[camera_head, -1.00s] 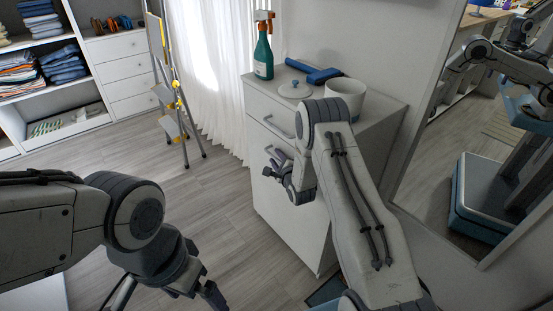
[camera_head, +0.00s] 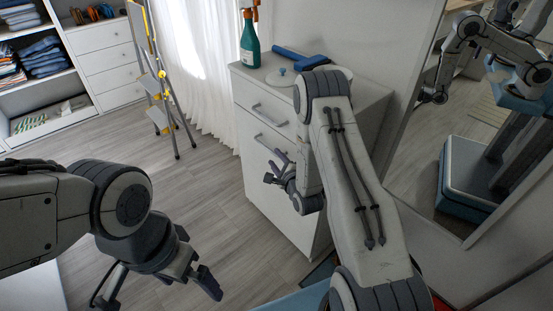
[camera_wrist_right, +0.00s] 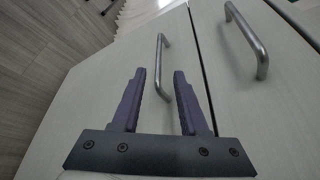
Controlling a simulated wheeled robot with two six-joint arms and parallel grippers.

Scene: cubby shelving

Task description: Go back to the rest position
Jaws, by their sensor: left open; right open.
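My left gripper (camera_head: 162,290) is in the lower left of the head view, open and empty over the floor. My right gripper (camera_head: 274,168) is open and empty in front of the white cabinet (camera_head: 268,178). In the right wrist view the two fingers of my right gripper (camera_wrist_right: 158,85) stand apart with nothing between them. A cabinet handle (camera_wrist_right: 161,66) shows just beyond the fingers, and a second handle (camera_wrist_right: 246,38) lies to the right. I cannot tell the exact gap to the cabinet front.
On the cabinet stand a green spray bottle (camera_head: 250,42), a blue-handled tool (camera_head: 300,57) and a white lid (camera_head: 281,77). A stepladder (camera_head: 160,85) stands by the curtain (camera_head: 200,70). A mirror (camera_head: 470,130) is at the right. The floor (camera_head: 160,155) in the middle is clear.

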